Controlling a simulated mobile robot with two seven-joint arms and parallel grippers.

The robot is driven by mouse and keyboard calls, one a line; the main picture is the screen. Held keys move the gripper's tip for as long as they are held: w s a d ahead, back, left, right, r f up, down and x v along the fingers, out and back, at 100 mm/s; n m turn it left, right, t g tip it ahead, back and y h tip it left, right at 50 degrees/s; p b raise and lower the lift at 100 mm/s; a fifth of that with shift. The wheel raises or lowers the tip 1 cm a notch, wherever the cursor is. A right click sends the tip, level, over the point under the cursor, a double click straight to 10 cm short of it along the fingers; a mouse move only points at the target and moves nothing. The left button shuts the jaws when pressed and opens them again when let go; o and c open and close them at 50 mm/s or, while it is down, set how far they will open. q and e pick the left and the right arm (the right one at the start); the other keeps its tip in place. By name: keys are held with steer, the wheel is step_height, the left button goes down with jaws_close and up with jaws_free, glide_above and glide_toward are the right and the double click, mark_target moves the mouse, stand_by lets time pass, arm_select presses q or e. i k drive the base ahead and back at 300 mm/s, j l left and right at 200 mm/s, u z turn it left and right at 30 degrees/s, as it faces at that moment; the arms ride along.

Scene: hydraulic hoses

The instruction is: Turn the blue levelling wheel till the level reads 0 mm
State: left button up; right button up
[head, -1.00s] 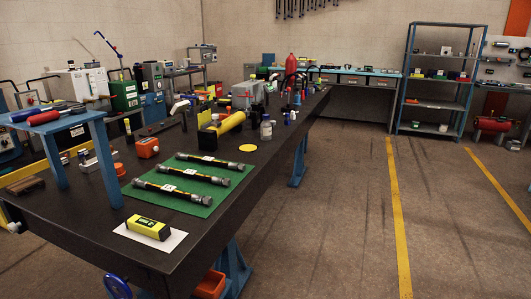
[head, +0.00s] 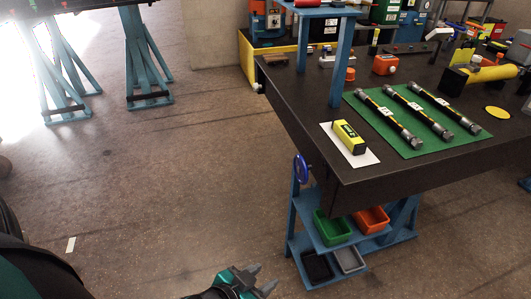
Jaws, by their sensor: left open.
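The blue levelling wheel (head: 301,169) is mounted at the near left corner of the dark bench, just under the top. The level is a yellow and black box (head: 348,137) lying on a white sheet (head: 371,157) on the bench top; its reading is too small to make out. My left gripper (head: 259,279) is at the bottom of the head view, open and empty, low and in front of the wheel, well apart from it. My right gripper does not show.
Two black hoses (head: 388,118) and a third beside them lie on a green mat (head: 362,108). A shelf under the bench holds a green bin (head: 332,228), an orange bin (head: 371,219) and darker trays. The floor left of the bench is clear.

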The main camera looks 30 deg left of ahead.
mark_target(301, 168)
steer(key=l+u, duration=0.2)
steer(key=u, duration=0.15)
steer(key=i+l+u, duration=0.1)
steer(key=l+u, duration=0.15)
steer(key=u, duration=0.15)
steer(key=l+u, duration=0.2)
steer(key=u, duration=0.15)
